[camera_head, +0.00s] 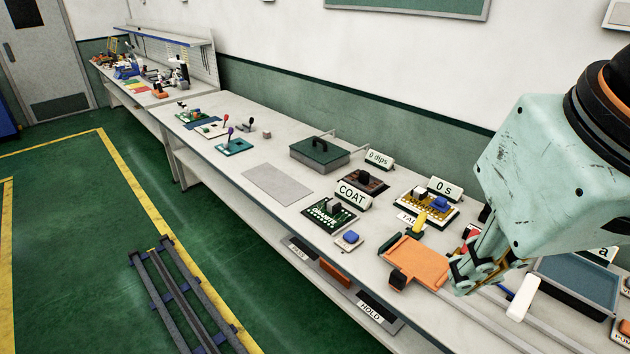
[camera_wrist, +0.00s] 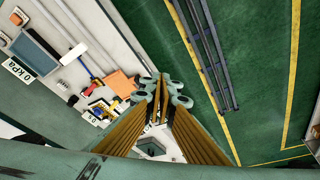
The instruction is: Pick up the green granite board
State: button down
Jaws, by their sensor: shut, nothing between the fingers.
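My gripper (camera_head: 459,291) is shut and empty, at the right over the bench's front part, beside the orange plate. The board is well to the left of the gripper and apart from it. In the wrist view my closed fingers (camera_wrist: 163,82) fill the middle, and I cannot make out the board there.
The orange plate (camera_head: 418,262) with a dark handle is close to my gripper. A blue button box (camera_head: 349,238) and the COAT sign (camera_head: 352,194) stand near the board. A green-lidded box (camera_head: 320,152) is behind. A bare grey mat (camera_head: 277,184) lies left of the board.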

jog(key=c, duration=3.3)
grip_release()
jog(key=shift+c, duration=0.2)
jog(key=o, duration=1.2)
